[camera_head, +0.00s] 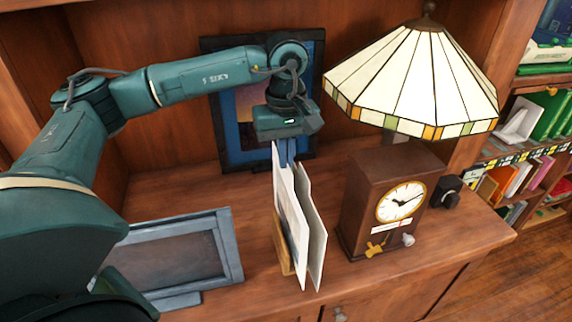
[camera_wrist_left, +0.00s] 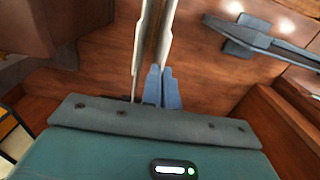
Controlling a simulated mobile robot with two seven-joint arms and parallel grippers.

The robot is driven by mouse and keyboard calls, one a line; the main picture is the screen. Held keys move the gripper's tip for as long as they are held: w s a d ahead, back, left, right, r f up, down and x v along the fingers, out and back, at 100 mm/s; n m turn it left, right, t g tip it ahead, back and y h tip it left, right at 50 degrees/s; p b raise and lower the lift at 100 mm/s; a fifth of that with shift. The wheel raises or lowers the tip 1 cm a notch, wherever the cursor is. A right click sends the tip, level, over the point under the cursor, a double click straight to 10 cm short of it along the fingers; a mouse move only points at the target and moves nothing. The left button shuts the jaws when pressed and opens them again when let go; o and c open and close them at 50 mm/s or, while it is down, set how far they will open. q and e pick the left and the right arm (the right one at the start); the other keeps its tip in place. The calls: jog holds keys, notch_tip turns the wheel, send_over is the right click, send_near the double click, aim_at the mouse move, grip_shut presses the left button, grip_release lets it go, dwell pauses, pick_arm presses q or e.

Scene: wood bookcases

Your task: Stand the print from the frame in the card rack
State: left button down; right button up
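The print (camera_head: 290,215) is a thin white sheet with a pale picture on its left face. It stands nearly upright in the wooden card rack (camera_head: 281,245), beside a folded white card (camera_head: 314,235). My left gripper (camera_head: 286,153) points down at the print's upper back edge. In the left wrist view its blue fingers (camera_wrist_left: 162,88) are close together, with the edge of the print (camera_wrist_left: 164,35) running between them. Whether the print's bottom touches the rack is hidden. My right gripper is out of view.
A mantel clock (camera_head: 362,200) stands close right of the cards, under a stained-glass lamp (camera_head: 410,85). A dark picture frame (camera_head: 316,95) leans on the back panel behind my gripper. A small black object (camera_head: 446,192) sits right of the clock. Some bare wood lies between frame and rack.

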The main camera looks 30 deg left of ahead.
pick_arm(q)
notch_tip(320, 180, down, 2)
jog(key=shift+f, duration=0.3)
jog(key=c, duration=1.7)
grip_release()
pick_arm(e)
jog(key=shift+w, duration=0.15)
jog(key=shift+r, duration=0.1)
pick_arm(q)
jog(key=shift+r, duration=0.25)
notch_tip(320, 180, up, 12)
jog(key=b, duration=0.1)
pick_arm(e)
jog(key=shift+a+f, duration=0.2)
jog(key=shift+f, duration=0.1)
pick_arm(q)
jog(key=shift+f, duration=0.15)
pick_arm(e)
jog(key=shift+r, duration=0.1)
